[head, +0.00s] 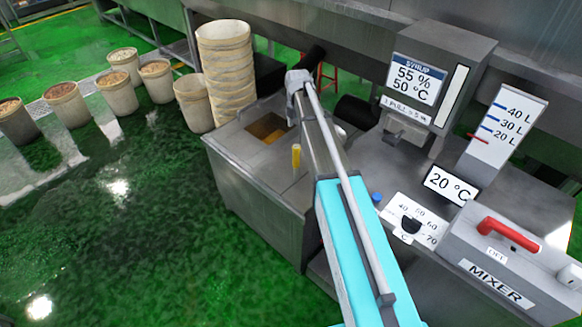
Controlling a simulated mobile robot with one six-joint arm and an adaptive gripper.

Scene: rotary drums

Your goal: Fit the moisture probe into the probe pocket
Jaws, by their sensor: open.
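A small yellow upright piece (296,156) stands on the metal bench, just left of my arm. It may be the moisture probe, but it is too small to tell for sure. I cannot make out a probe pocket; my arm hides part of the bench. My arm reaches up from the bottom across the middle of the view, and I cannot make out my gripper's fingers.
The metal bench (238,165) has a square opening with brown content (268,128). A syrup dispenser (430,75), level gauge (505,125), temperature display (450,184), dial plate (410,222) and mixer box (500,262) stand right. Buckets (118,92) line the left; green floor lies open.

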